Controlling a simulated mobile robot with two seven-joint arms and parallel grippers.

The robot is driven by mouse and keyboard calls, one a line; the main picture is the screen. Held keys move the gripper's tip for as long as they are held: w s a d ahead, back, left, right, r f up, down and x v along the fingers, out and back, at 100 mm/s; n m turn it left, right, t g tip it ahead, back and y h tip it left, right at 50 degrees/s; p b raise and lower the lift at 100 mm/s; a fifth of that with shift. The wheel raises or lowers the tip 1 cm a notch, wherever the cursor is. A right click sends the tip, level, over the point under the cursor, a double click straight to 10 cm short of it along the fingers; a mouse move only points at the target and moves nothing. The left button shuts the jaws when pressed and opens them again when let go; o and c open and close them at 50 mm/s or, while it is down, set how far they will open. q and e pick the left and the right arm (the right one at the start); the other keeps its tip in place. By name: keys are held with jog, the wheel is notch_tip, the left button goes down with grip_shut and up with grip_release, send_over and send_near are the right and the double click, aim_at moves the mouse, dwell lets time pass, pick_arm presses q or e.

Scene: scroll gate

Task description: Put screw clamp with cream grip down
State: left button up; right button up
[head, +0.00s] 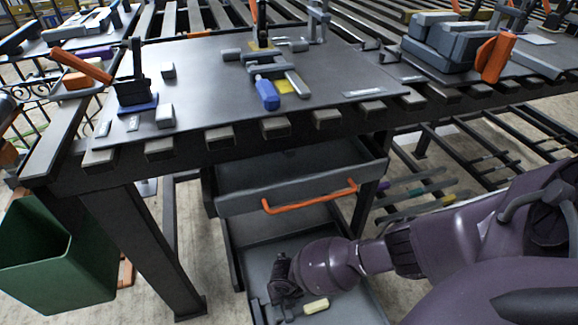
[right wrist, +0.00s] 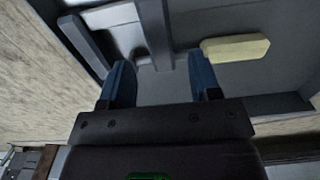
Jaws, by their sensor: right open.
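The screw clamp's cream grip (head: 316,306) shows low in the head view, just right of my right gripper (head: 284,288), over the lower tray (head: 262,268) of a cart. In the right wrist view the cream grip (right wrist: 236,48) lies beyond and right of the fingers. A dark grey bar (right wrist: 154,32), seemingly part of the clamp, is seen between and beyond the fingertips. My right gripper (right wrist: 160,80) is open, its two blue fingers apart. Contact between fingers and clamp cannot be told. The head view hides most of the clamp behind my gripper. My left gripper is not in view.
Above the lower tray is a grey drawer (head: 285,188) with an orange handle (head: 310,197). The workbench (head: 200,88) overhangs it, with tools and a blue-handled clamp (head: 267,94) on top. A green bin (head: 52,255) stands at left. Bench legs flank the cart.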

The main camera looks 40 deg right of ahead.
pick_arm(q)
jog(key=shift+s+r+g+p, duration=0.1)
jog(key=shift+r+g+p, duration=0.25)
jog(key=shift+p, duration=0.7)
pick_arm(e)
notch_tip(320, 180, up, 7)
jog(key=shift+f, duration=0.2)
